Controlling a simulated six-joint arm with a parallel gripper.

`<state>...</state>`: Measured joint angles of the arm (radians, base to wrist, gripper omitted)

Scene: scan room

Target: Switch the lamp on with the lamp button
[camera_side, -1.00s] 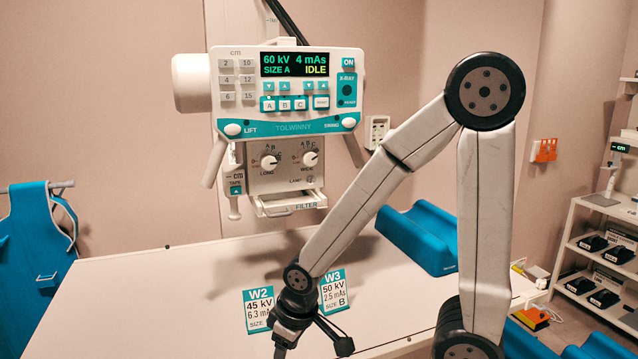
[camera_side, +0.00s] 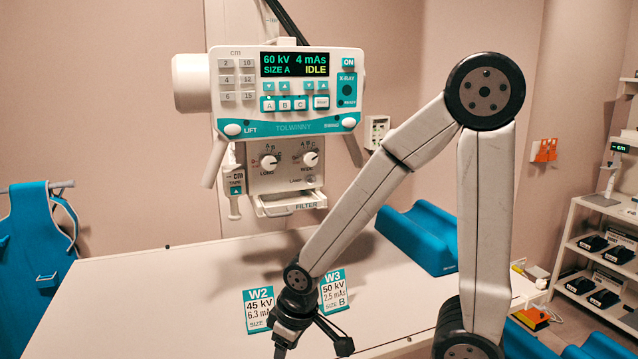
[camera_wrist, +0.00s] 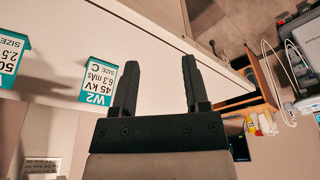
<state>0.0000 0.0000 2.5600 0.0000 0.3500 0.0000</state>
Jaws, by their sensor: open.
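The lamp button (camera_side: 311,180) is a small round knob beside the LAMP label, at the lower right of the grey collimator panel (camera_side: 285,183) under the X-ray head. I cannot tell whether the lamp is lit; no bright light patch shows on the table. My gripper (camera_side: 312,349) is low over the white table, well below and in front of the panel, pointing down. In the wrist view my gripper (camera_wrist: 160,63) has its two black fingers apart with nothing between them. The lamp button is not in the wrist view.
The control panel (camera_side: 287,127) reads 60 kV, 4 mAs, SIZE A, IDLE. Cards W2 (camera_side: 258,311) and W3 (camera_side: 333,293) stand beside my gripper. A filter drawer (camera_side: 291,203) sticks out below the collimator. A blue cushion (camera_side: 417,238) lies on the table (camera_side: 150,290); its left side is clear.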

